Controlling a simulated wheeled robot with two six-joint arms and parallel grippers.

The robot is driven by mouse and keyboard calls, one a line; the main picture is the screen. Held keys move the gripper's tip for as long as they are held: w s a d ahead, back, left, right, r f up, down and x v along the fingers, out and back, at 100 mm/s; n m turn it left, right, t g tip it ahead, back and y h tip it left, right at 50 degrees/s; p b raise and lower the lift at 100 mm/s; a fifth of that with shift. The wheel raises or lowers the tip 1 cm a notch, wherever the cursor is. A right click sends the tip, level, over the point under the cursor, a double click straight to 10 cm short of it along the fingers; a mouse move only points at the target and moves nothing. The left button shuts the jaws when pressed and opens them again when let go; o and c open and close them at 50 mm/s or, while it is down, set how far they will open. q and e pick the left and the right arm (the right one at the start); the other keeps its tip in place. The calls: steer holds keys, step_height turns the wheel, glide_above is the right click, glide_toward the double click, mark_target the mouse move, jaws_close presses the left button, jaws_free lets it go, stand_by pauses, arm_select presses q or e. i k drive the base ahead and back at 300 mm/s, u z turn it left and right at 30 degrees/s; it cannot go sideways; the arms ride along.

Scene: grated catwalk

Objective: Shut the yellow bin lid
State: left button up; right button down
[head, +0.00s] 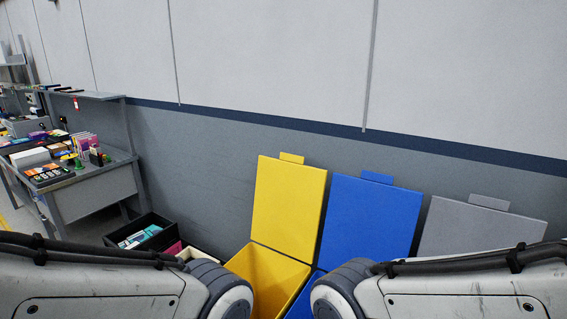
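The yellow bin (268,275) stands on the floor near the wall, low in the middle of the head view. Its yellow lid (288,207) is open and stands up at the back, leaning toward the wall, with a small tab on its top edge. The lower front of the bin is out of view or behind my arms. My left arm comes in from the left and my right arm from the right. Both end near the bottom edge, and neither gripper shows.
A blue bin with a raised blue lid (370,217) and a raised grey lid (480,230) stand to the right. A black crate (146,240) with items sits to the left, near a cluttered workbench (95,190). The wall (200,150) is close behind the lids.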

mark_target(288, 200)
steer(key=z, duration=0.1)
steer(key=k, duration=0.4)
steer(key=u, duration=1.15)
steer(key=i, duration=0.7)
steer(key=u, duration=0.8)
steer(key=i, duration=0.8)
steer(key=z, duration=0.45)
steer(key=i, duration=0.75)
steer(key=z, duration=0.65)
